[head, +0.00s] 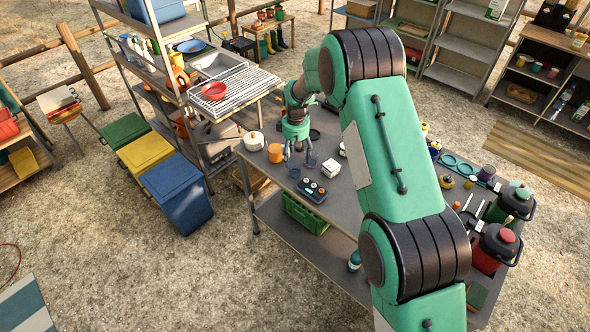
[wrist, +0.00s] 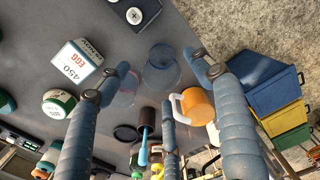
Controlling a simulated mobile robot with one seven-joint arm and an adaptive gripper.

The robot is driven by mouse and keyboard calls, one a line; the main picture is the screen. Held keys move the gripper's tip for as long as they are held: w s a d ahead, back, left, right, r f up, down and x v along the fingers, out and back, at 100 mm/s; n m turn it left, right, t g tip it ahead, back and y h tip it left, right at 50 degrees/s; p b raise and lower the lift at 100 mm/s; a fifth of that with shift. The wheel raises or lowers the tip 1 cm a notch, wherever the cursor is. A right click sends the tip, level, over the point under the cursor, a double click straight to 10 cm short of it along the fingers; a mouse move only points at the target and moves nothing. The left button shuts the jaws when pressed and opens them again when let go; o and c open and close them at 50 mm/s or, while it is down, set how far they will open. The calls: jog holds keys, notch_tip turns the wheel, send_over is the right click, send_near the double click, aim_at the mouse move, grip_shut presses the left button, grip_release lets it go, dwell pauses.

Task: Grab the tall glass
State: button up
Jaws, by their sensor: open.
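A clear bluish glass (wrist: 160,76) stands on the grey table, seen from above in the wrist view, between the spread fingers of my gripper (wrist: 160,65). Another clear round shape (wrist: 126,90) shows partly behind the left finger; I cannot tell how tall either is. My gripper is open and empty, its fingers pointing down over the table. In the head view my gripper (head: 299,155) is low over the table's left end, and I cannot clearly make out the glass there.
An orange mug (wrist: 196,106) is close by the right finger. A white pot (head: 253,141) stands beside the mug. Lidded bins stand beyond the table.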

aim_at(295, 164)
jog(key=shift+a+f+b, duration=0.15)
jog(key=shift+f+b, duration=0.15)
jog(key=shift+f, duration=2.3)
jog(key=c, duration=1.3)
